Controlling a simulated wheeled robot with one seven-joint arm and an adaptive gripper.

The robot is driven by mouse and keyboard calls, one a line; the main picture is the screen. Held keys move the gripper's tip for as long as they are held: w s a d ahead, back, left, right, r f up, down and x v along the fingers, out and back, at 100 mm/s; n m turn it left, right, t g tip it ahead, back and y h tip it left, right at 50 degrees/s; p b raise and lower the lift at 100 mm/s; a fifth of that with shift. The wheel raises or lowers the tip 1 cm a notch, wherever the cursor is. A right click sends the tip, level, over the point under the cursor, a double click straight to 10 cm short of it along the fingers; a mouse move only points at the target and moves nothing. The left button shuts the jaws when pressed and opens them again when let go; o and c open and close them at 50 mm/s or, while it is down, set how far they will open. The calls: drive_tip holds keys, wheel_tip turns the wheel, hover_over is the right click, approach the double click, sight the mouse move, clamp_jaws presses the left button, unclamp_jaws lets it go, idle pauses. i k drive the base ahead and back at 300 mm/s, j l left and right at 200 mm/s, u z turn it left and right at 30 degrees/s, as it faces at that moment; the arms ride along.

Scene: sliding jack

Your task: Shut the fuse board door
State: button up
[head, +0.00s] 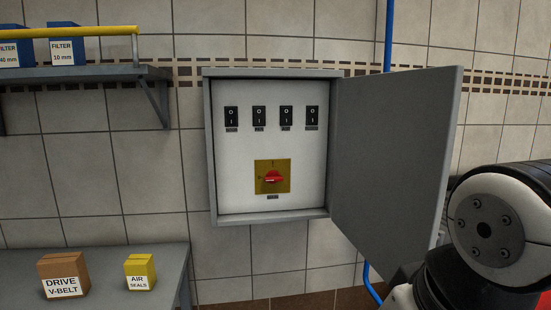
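The fuse board (209,150) is a grey box on the tiled wall, in the middle of the head view. Its door (394,150) is a flat grey panel hinged on the right side and stands wide open, swung out to the right. Inside, a white panel carries several black rocker switches (258,116) in a row and a red rotary switch (273,177) on a yellow plate. Part of my arm shows at the lower right, close to the door's lower outer corner. My gripper is not visible in this view.
A shelf (80,73) with a yellow rail and blue filter boxes (67,45) is at the upper left. A grey bench (110,265) at the lower left holds a brown box (63,275) and a yellow box (140,272). A blue pipe (388,35) runs down the wall behind the door.

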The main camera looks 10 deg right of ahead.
sight(396, 130)
drive_tip(key=l+u, duration=0.25)
drive_tip(key=l, duration=0.5)
drive_tip(key=i+l+u, duration=0.2)
drive_tip(key=l, duration=0.55)
drive_tip(key=k+l+u, duration=0.25)
drive_tip(key=l, duration=0.45)
drive_tip(key=l+u, duration=0.2)
drive_tip(key=l, duration=0.55)
drive_tip(key=k+u, duration=0.2)
